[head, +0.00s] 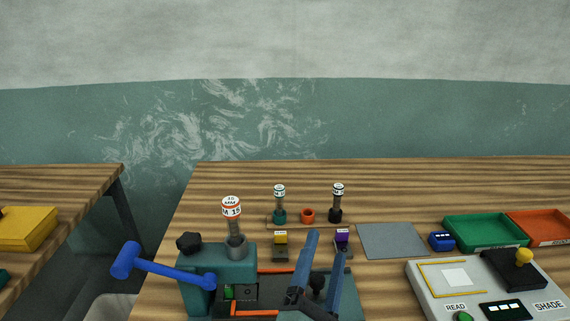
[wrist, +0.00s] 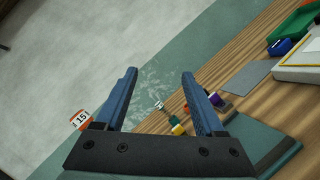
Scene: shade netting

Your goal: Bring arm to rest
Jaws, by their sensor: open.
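My gripper (head: 323,262) shows at the bottom middle of the head view, in front of and above the near part of the wooden table (head: 380,180). In the wrist view my gripper (wrist: 160,75) has its two blue fingers spread wide, with nothing between the tips. It is open and empty. The wrist view is tilted and looks past the fingers at the wall and the table's far side.
A teal press (head: 215,262) with a blue lever (head: 165,268) stands left of my gripper. Behind are labelled posts (head: 279,205) and an orange cup (head: 308,215). Right are a grey mat (head: 392,240), a shade reader (head: 440,290), a green tray (head: 485,217) and an orange tray (head: 515,213).

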